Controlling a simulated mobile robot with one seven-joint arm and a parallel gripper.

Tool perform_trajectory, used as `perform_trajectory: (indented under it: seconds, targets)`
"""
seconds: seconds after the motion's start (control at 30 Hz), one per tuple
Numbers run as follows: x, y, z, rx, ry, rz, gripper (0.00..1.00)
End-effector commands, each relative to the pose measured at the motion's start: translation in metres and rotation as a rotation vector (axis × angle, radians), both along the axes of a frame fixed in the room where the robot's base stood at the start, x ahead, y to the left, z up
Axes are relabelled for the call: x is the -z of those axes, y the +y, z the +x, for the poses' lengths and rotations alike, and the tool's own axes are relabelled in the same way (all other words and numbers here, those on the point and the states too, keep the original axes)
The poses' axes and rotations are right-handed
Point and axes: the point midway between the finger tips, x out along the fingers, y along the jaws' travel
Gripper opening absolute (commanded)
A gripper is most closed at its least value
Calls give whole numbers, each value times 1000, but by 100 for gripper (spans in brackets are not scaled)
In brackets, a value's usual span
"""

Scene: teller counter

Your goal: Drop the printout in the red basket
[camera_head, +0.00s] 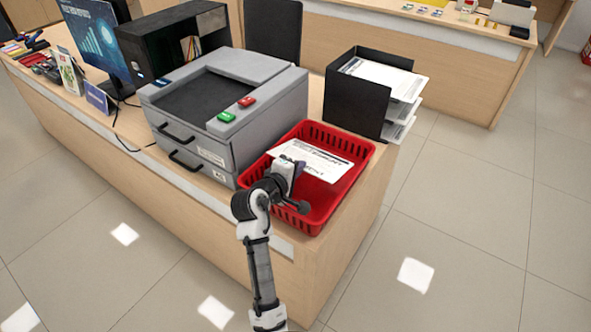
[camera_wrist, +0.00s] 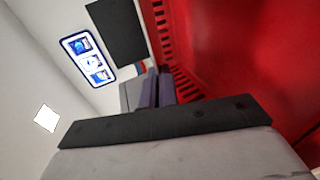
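The red basket (camera_head: 356,150) stands on the counter's near right end. The printout (camera_head: 318,161), a white sheet with dark print, lies slanted across the basket opening, its left corner at the left rim. I cannot tell whether it rests on the basket floor. My gripper (camera_head: 292,165) is at the sheet's near edge, over the basket's front left part. In the wrist view my gripper's fingers (camera_wrist: 150,90) look close together, with no sheet visible between them. The basket's red slotted wall (camera_wrist: 225,50) fills the right of that view.
A grey printer (camera_head: 228,110) stands left of the basket. A black paper tray (camera_head: 352,104) with sheets stands behind it. A black cabinet (camera_head: 150,45), a monitor (camera_head: 95,38) and small items are farther left. The floor to the right (camera_head: 480,200) is clear.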

Motion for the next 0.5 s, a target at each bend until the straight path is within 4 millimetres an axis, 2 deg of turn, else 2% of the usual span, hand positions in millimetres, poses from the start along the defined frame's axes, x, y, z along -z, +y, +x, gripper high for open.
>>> perform_trajectory:
  seconds: [0.37, 0.5]
  targets:
    - [0, 0, 0, 0, 0, 0, 0]
    - [0, 0, 0, 0, 0, 0, 16]
